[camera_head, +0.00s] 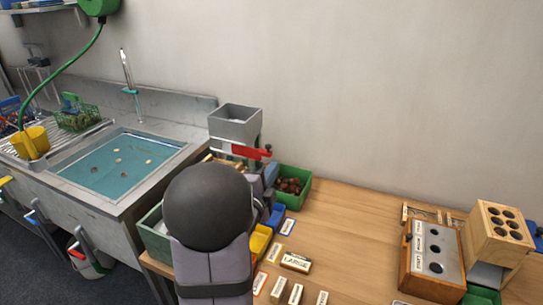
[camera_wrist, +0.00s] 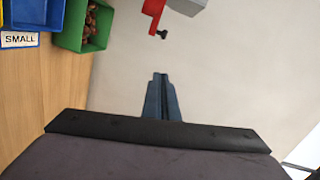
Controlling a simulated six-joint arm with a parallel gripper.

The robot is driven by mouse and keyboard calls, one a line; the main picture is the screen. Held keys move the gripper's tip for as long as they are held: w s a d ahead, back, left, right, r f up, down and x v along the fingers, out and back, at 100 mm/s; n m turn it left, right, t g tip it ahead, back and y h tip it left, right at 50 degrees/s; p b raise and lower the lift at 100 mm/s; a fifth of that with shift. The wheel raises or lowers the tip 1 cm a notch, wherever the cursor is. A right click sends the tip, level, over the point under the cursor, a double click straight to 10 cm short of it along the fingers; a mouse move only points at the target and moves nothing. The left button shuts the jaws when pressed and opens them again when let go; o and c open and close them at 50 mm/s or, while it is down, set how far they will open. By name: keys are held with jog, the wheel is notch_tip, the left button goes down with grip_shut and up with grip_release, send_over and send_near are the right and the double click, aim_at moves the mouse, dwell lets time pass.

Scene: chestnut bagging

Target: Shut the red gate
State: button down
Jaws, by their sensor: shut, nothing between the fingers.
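The red gate (camera_head: 250,152) is a flat red piece under the grey hopper (camera_head: 235,125), with a dark knob (camera_head: 268,153) at its right end. It sticks out to the right past the hopper. I cannot tell how far open it is. In the wrist view the red gate (camera_wrist: 155,8) and its dark knob (camera_wrist: 162,34) show at the top, beside a grey corner of the hopper (camera_wrist: 187,5). My gripper (camera_wrist: 160,76) is shut and empty, below the knob in that picture and apart from it. In the head view my arm hides much of the area below the hopper.
A green bin of chestnuts (camera_head: 306,178) stands right of the hopper, near my gripper. Blue (camera_head: 277,214) and yellow (camera_head: 260,242) bins and label blocks (camera_head: 295,262) lie in front. A sink (camera_head: 115,165) is at left. A wooden block with holes (camera_head: 500,230) is at right.

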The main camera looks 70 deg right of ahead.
aim_at(271, 152)
jog(key=w+d+p, duration=0.1)
jog(key=d, duration=0.2)
jog(key=w+d+p, duration=0.2)
jog(key=d, duration=0.2)
jog(key=w+d+f+p, duration=0.1)
jog(key=d, duration=0.2)
jog(key=shift+w+d+f, duration=0.1)
jog(key=shift+w+d, duration=0.2)
jog(key=shift+w, duration=0.05)
jog(key=shift+w, duration=0.1)
jog(key=w+b, duration=0.2)
jog(key=w, duration=0.3)
jog(key=shift+w+a+b, duration=0.1)
jog(key=shift+w+b, duration=0.2)
jog(key=shift+b, duration=0.05)
